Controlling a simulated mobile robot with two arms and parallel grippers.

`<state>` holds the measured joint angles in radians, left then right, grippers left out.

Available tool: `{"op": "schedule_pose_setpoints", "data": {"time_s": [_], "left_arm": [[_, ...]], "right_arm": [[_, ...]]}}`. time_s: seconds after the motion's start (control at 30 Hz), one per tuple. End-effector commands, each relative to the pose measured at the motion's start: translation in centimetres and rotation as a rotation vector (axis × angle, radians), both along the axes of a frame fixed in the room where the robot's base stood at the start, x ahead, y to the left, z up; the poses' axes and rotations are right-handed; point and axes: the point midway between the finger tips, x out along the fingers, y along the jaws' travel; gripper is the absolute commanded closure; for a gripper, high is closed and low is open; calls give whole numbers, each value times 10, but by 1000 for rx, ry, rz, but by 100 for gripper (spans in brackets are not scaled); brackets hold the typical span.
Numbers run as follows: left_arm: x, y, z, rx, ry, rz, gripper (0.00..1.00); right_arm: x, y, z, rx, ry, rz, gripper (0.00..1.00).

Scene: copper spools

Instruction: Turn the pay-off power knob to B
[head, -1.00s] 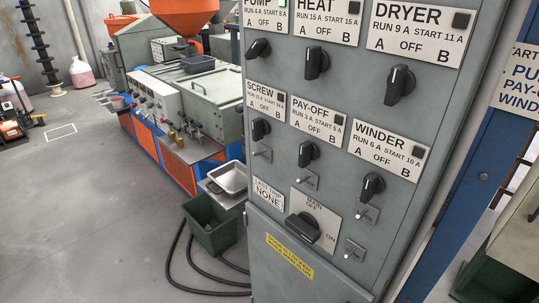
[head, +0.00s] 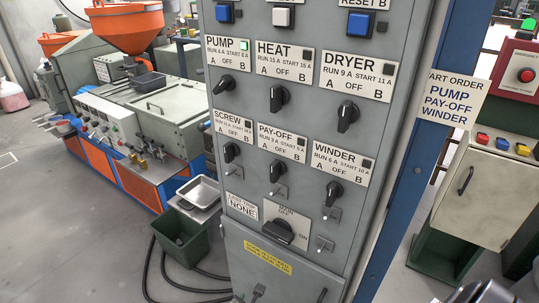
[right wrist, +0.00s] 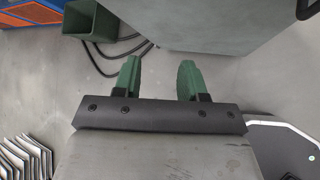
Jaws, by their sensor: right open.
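The pay-off knob (head: 275,172) is a black rotary knob on the grey cabinet, under the white PAY-OFF label (head: 282,142) marked A, OFF and B. Its handle looks roughly upright, near OFF; its exact angle is hard to tell. The small lamp at the label's corner is dark. My right gripper (right wrist: 158,78) shows in the right wrist view with its two green fingers apart and nothing between them. It points at floor and the cabinet's lower part, away from the knob. My left gripper is in no view.
The screw knob (head: 231,152) is left of the pay-off knob, the winder knob (head: 334,192) right. A small toggle switch (head: 279,193) sits below. A green bin (head: 183,240) and black hoses lie on the floor to the left.

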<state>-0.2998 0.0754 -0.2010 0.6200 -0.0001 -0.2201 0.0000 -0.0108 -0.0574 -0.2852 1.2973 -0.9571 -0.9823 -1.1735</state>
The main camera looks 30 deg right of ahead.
Motion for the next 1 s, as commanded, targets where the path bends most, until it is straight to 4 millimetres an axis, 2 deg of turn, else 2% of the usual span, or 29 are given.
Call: {"op": "schedule_pose_setpoints", "data": {"time_s": [0.03, 0.07, 0.1, 0.17, 0.2, 0.3, 0.4, 0.5, 0.57, 0.77, 1.0], "left_arm": [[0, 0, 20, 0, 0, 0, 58], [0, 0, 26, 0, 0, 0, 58], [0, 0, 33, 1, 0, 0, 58], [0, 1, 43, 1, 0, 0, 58], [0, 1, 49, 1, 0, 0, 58], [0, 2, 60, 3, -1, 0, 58], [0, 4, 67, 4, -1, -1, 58], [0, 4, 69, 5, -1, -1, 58], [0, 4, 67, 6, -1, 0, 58], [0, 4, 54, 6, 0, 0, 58], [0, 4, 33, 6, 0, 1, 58]], "right_arm": [[25, 0, 67, -126, -38, 30, 58], [35, -2, 101, -212, -47, 40, 58], [46, -4, 144, -323, -56, 42, 58], [54, -9, 207, -473, -60, 18, 58], [55, -12, 245, -559, -57, -10, 58], [49, -19, 323, -721, -35, -96, 58], [38, -24, 373, -811, -5, -178, 58], [30, -27, 396, -852, 18, -226, 58], [28, -30, 400, -863, 25, -239, 58], [37, -53, 397, -867, 26, -242, 58], [55, -96, 396, -867, 27, -241, 58]]}}
